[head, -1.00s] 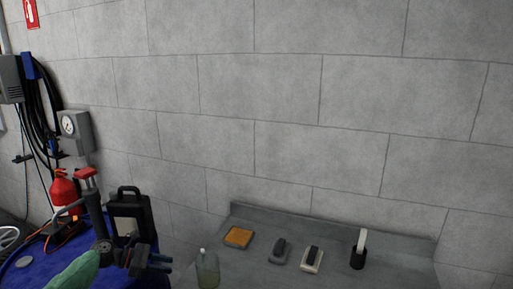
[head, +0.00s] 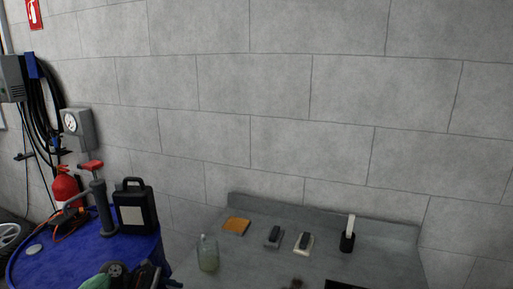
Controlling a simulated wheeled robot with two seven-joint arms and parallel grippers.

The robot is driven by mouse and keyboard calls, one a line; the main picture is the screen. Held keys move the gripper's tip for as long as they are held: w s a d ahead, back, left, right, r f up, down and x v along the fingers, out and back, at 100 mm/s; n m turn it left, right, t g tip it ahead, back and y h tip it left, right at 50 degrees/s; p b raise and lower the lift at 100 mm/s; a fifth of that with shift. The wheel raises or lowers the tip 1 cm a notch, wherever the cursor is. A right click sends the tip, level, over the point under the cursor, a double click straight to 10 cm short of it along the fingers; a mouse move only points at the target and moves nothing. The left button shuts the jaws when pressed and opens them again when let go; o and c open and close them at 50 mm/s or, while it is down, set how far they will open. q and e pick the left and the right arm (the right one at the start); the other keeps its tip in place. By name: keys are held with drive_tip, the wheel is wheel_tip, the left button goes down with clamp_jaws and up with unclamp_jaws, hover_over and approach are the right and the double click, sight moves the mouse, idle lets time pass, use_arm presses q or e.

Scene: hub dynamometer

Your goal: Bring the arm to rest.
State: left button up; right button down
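My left gripper (head: 150,277) is at the bottom left edge of the head view, low in front of the blue round table. It is dark, and part of it is cut off by the frame's lower edge. A green piece (head: 97,283) shows beside it. I cannot tell whether its fingers are open or shut, and I see nothing clearly held. My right gripper is not in view.
The grey bench (head: 235,268) holds a bottle (head: 208,254), an orange sponge-like pad (head: 237,226), two small blocks and a black holder (head: 347,242).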

use_arm(q)
drive_tip(key=s+d+f+m+y, duration=0.2)
drive_tip(key=s+d+f+m, duration=0.35)
drive_tip(key=s, duration=0.35)
drive_tip(key=s+d+f+m+y, duration=0.3)
drive_tip(key=s+d+f+m, duration=0.3)
drive_tip(key=s, duration=0.4)
drive_tip(key=s+a+r+m+t+y, duration=0.1)
drive_tip(key=s+a+r+m+y, duration=0.2)
drive_tip(key=s, duration=0.4)
drive_tip(key=s+a+m+y, duration=0.3)
drive_tip(key=s+m+y, duration=0.1)
drive_tip(key=s, duration=0.4)
drive_tip(key=s+d+f+g, duration=0.1)
drive_tip(key=s+d+f, duration=0.1)
drive_tip(key=f, duration=1.5)
drive_tip(key=s+d+f+g, duration=0.1)
drive_tip(key=s+d+f, duration=0.1)
drive_tip(key=f, duration=1.6)
drive_tip(key=shift+f+h, duration=0.25)
drive_tip(key=shift+h, duration=0.05)
drive_tip(key=shift+w, duration=0.1)
